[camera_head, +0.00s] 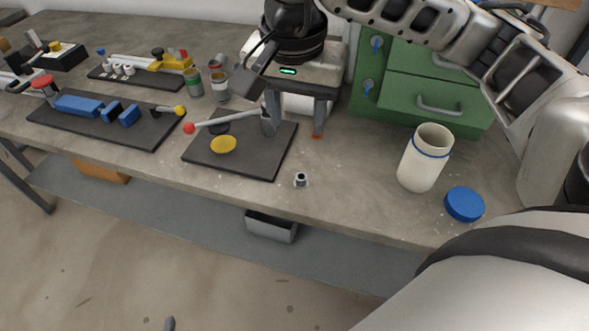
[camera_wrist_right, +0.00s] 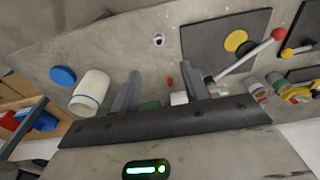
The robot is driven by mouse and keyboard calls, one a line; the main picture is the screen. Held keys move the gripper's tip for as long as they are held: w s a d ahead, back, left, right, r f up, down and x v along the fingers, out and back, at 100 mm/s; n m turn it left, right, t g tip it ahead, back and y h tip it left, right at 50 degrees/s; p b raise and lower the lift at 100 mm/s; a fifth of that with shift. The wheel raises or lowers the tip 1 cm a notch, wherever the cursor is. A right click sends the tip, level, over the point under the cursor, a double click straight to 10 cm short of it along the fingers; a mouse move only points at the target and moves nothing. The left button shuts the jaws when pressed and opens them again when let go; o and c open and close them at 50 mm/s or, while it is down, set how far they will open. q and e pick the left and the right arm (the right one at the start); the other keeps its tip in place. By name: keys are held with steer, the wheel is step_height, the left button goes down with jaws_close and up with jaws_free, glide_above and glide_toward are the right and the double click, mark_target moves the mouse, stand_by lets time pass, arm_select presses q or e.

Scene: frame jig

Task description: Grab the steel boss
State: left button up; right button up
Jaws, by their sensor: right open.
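The steel boss (camera_head: 301,180) is a small grey ring-like piece with a dark hole, standing on the bench near its front edge. It also shows in the right wrist view (camera_wrist_right: 158,40), beyond the fingertips and roughly between their lines. My right gripper (camera_head: 294,127) is open and empty, its two grey fingers pointing down, behind the boss and slightly to its left in the head view. The fingers also show in the right wrist view (camera_wrist_right: 162,80). They are apart from the boss. My left gripper does not show.
Left of the boss lies a dark plate (camera_head: 262,161) with a yellow disc (camera_head: 223,145) and a red-knobbed lever (camera_head: 228,121). Right stand a white jar (camera_head: 424,160) and a blue lid (camera_head: 464,204). A green drawer cabinet (camera_head: 440,88) is behind. Bench around the boss is clear.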

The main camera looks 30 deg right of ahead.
steer(key=b, duration=0.2)
glide_above(301, 177)
steer(key=f, duration=0.9)
steer(key=shift+s+a+f, duration=0.15)
steer(key=shift+s+f, duration=0.05)
steer(key=shift+f, duration=0.15)
steer(key=shift+w+f+p, duration=0.2)
steer(key=shift+f+p, duration=0.3)
steer(key=shift+f, duration=2.3)
jaws_close()
